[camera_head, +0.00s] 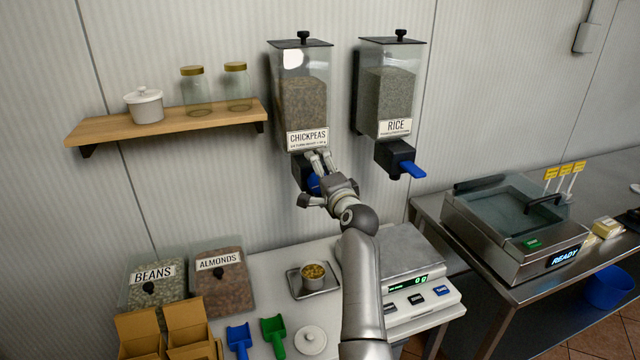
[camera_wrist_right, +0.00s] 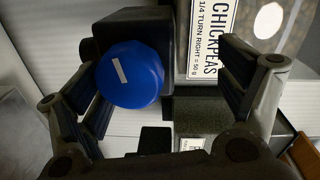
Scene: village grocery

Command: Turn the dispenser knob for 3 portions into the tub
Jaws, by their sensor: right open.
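The chickpeas dispenser (camera_head: 303,95) hangs on the wall, with a black outlet box below its label. Its round blue knob (camera_wrist_right: 129,75) carries a white mark, which looks tilted in the wrist view. In the head view the knob (camera_head: 314,184) is mostly hidden by my right gripper (camera_head: 312,178). In the wrist view the right gripper (camera_wrist_right: 158,72) is open, its fingers on either side of the knob, the left finger much nearer; I cannot tell whether it touches. A small metal tub (camera_head: 313,285) holding yellowish pieces stands on a tray below. My left gripper is not in view.
A rice dispenser (camera_head: 388,95) with a blue handle hangs to the right. A scale (camera_head: 420,290) reading 0 g stands on the counter. Bean and almond bins (camera_head: 222,285), blue and green scoops (camera_head: 273,335) and a white lid (camera_head: 310,340) lie around the tray. A wall shelf (camera_head: 170,125) is at left.

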